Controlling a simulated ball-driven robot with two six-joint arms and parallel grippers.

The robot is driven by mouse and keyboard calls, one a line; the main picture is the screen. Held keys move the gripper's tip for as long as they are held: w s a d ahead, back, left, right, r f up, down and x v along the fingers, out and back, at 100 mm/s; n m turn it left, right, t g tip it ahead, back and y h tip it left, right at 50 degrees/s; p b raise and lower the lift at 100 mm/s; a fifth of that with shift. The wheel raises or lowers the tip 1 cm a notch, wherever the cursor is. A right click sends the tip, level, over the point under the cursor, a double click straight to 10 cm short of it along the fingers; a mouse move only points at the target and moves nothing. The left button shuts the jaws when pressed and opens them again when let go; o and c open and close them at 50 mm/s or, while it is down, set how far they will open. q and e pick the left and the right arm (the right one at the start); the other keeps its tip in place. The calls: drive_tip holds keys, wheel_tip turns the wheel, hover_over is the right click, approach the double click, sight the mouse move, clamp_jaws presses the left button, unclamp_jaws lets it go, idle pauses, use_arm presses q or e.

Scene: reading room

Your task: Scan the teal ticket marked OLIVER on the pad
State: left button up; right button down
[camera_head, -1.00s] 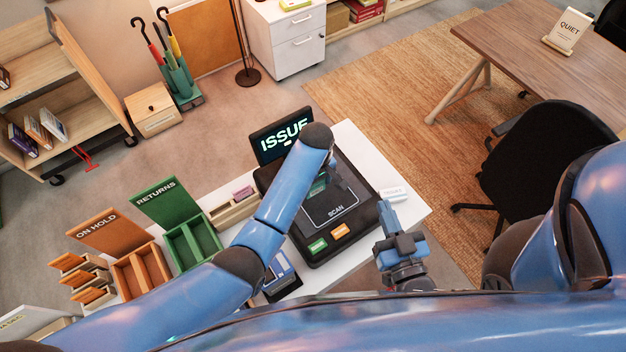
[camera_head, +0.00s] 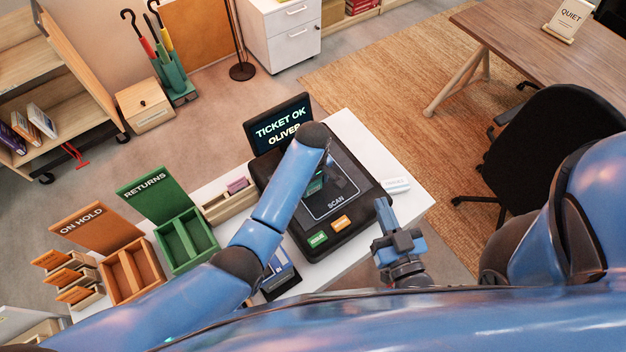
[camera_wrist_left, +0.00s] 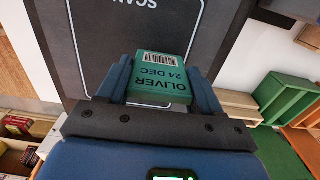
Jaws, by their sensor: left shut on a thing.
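The teal ticket (camera_wrist_left: 158,78) shows in the left wrist view, marked OLIVER and 24 DEC with a barcode. My left gripper (camera_wrist_left: 160,85) is shut on it. The ticket is over the dark scan pad (camera_wrist_left: 120,40); I cannot tell whether it touches. In the head view my left arm reaches over the scan pad (camera_head: 345,195) and mostly hides the ticket (camera_head: 315,186). The screen (camera_head: 278,128) behind the pad reads TICKET OK OLIVER. My right gripper (camera_head: 391,220) is in front of the white table, empty, with its fingers apart.
Green RETURNS (camera_head: 190,240) and orange ON HOLD (camera_head: 133,275) trays stand left of the scanner. Green and orange buttons are on the scanner's front. A white labelled block (camera_head: 396,186) lies at its right.

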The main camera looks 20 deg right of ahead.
idle(0.6)
use_arm(q)
wheel_tip(320, 180, up, 6)
drive_tip(key=p, duration=0.5)
drive_tip(key=shift+f, duration=0.25)
drive_tip(key=shift+r+p, duration=0.8)
